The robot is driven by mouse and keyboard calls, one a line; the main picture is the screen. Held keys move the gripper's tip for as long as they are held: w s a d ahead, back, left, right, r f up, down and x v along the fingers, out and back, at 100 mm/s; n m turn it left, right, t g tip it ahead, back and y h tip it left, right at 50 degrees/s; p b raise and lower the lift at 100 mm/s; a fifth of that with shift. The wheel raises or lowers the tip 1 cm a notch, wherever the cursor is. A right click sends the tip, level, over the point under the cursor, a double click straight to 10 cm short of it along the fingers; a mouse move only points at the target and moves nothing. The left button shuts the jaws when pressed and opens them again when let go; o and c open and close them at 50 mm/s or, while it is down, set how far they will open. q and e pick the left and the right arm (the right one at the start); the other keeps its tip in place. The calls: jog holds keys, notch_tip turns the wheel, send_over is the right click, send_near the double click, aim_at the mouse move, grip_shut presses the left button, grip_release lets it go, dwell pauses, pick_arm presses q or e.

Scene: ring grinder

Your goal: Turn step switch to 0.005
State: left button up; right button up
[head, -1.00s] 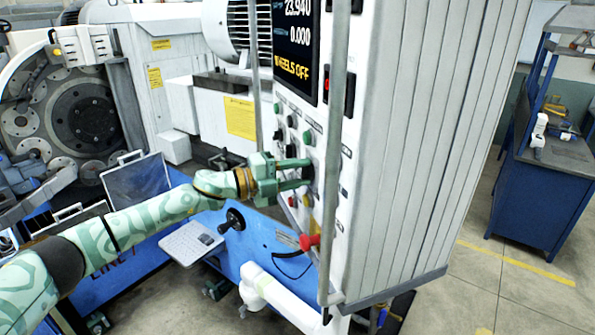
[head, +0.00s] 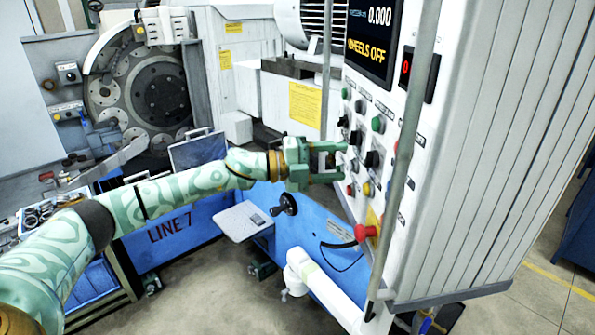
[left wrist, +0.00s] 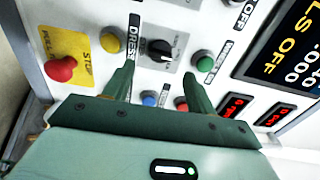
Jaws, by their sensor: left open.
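The control panel (head: 361,205) carries several black rotary switches, among them one at the panel's middle (head: 372,158) and one further left (head: 355,137). Their labels are too small to read in the head view, so I cannot tell which is the step switch. My left gripper (head: 343,161) is open and empty, its fingers pointing at the panel beside these switches. In the left wrist view, a black switch (left wrist: 160,50) with a pale pointer mark lies beyond and between the open fingertips (left wrist: 158,82), apart from them. My right gripper is not in view.
A red stop button (head: 366,232) sits low on the panel; its yellow plate shows in the left wrist view (left wrist: 70,42). A grey vertical bar (head: 408,150) stands before the panel. The display (head: 372,40) reads "WHEELS OFF". A black handwheel (head: 285,204) is below my gripper.

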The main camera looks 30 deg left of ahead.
pick_arm(q)
jog(key=b+v, duration=0.3)
jog(key=v, duration=0.7)
